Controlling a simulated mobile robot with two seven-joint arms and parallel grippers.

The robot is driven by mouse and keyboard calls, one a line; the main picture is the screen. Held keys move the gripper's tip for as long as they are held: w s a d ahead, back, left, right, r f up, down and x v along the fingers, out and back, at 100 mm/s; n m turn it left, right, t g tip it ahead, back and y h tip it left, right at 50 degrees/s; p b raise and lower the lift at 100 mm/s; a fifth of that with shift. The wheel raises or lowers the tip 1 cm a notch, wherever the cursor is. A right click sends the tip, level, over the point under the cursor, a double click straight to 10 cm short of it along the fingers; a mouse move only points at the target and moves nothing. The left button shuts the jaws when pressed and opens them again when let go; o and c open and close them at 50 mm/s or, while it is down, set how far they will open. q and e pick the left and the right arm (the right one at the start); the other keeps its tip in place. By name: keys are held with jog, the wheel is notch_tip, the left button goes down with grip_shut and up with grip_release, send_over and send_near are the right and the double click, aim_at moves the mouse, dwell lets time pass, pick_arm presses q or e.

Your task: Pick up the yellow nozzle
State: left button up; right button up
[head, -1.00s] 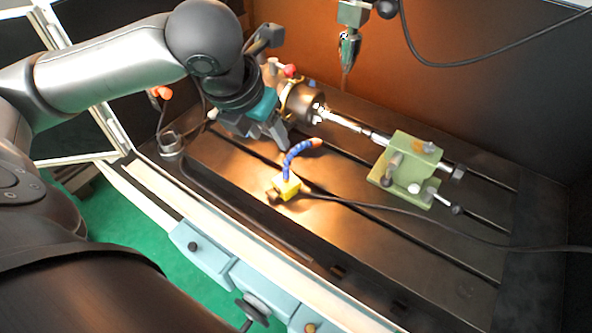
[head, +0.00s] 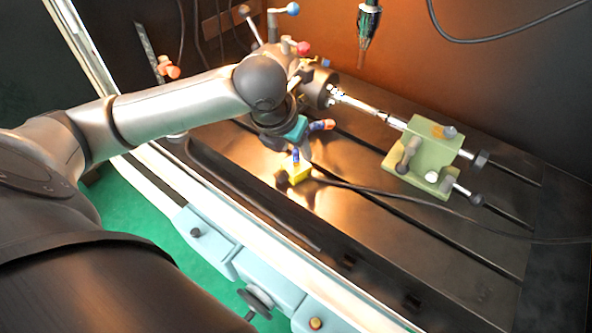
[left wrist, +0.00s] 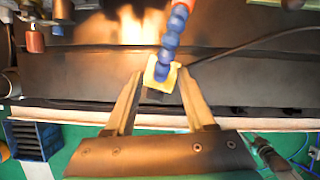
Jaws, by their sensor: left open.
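The yellow nozzle has a yellow block base (head: 297,171), a blue segmented hose and an orange tip (head: 322,125). It stands on the dark slotted machine table, left of the green fixture. In the left wrist view the yellow base (left wrist: 161,76) lies between the ends of my two fingers, with the blue hose rising from it toward the top edge. My left gripper (head: 296,156) is open and directed down at the nozzle; it also shows in the left wrist view (left wrist: 160,88). Contact cannot be told. My gripper partly hides the hose in the head view. My right gripper is not in view.
The chuck (head: 321,88) and its shaft lie just behind my left gripper. A green fixture (head: 434,162) stands to the right. A black cable (head: 400,202) runs right from the nozzle. A spindle tool (head: 368,20) hangs above. The table front is mostly clear.

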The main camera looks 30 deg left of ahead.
pick_arm(q)
jog(key=shift+w+f, duration=0.15)
jog(key=shift+f, duration=0.15)
jog(key=shift+c, duration=0.3)
grip_shut()
jog(key=shift+r, duration=0.1)
dwell(0.8)
